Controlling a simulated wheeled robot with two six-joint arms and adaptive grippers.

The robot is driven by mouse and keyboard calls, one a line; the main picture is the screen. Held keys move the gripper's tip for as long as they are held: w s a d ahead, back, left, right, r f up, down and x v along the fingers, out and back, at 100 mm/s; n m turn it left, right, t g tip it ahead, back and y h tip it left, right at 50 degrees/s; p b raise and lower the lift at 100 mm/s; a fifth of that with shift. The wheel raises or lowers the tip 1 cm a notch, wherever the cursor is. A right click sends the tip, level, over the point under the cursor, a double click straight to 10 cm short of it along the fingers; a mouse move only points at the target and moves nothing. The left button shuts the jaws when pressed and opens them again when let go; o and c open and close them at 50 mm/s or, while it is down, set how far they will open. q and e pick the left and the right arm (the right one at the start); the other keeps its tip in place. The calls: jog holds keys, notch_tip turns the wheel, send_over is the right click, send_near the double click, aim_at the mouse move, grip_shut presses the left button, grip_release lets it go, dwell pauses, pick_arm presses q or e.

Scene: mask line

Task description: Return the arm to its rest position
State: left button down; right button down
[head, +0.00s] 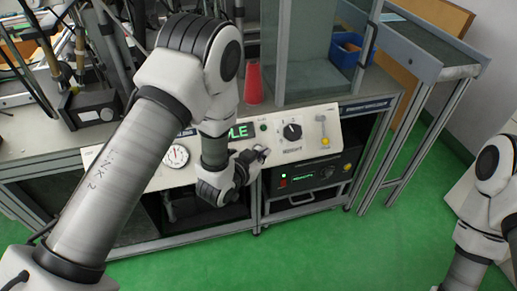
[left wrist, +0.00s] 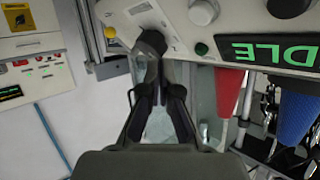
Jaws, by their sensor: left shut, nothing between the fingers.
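My left arm (head: 110,185) reaches in from the left over a bench with a control panel. My left gripper (head: 259,154) is in front of the panel, below the green lit display (head: 240,131) and left of the black dial (head: 292,131). In the left wrist view the two dark fingers (left wrist: 161,95) are shut with nothing between them. A dark knob (left wrist: 150,42) shows just beyond the fingertips; I cannot tell whether they touch it. My right arm (head: 485,200) shows at the right edge; its gripper is out of view.
A red cone-like cup (head: 254,85) and a clear-walled cabinet (head: 305,65) stand on the bench behind the panel. A blue bin (head: 347,48) is at the right. A round gauge (head: 177,156) is on the panel. Green floor (head: 330,250) in front is clear.

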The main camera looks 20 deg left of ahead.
dwell(0.5)
pick_arm(q)
jog(key=s+a+f+n+g+y, duration=0.1)
jog(key=s+a+f+n+g, duration=0.2)
jog(key=s+f, duration=0.7)
jog(key=s+a+f+g+y, duration=0.2)
jog(key=s+a+f+g, duration=0.25)
jog(key=s+f, duration=0.5)
jog(key=s+n+g, duration=0.1)
jog(key=s+g, duration=0.5)
jog(key=s, duration=0.8)
jog(key=shift+a+r+n, duration=0.15)
jog(key=shift+r+n, duration=0.25)
